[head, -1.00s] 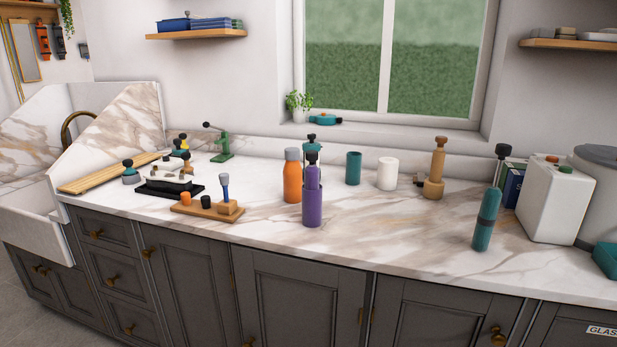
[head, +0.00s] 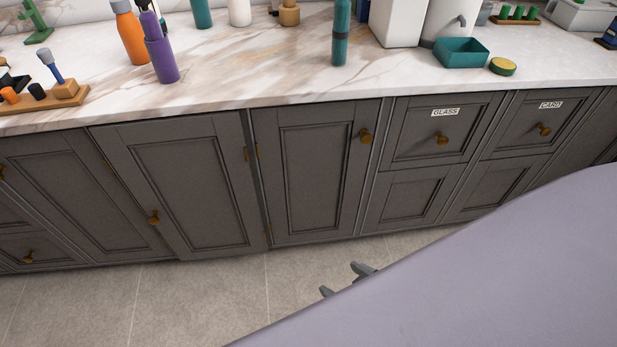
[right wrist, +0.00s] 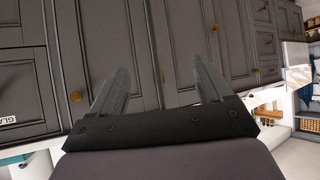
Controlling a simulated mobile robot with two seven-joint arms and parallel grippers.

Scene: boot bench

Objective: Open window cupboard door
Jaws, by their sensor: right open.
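Two grey panelled cupboard doors meet below the counter stretch that was under the window. The left door (head: 188,190) has a brass knob (head: 153,217) at its left edge. The right door (head: 318,185) has a brass knob (head: 365,136) at its upper right. Both are shut; which one is the window cupboard is not marked. My right gripper (head: 344,280) is open and empty, low in front of the doors and apart from them. My left gripper is not in view.
The marble counter (head: 250,75) holds a purple bottle (head: 161,55), a teal bottle (head: 340,35) and a teal tray (head: 461,52). The tiled floor (head: 200,300) before the doors is clear.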

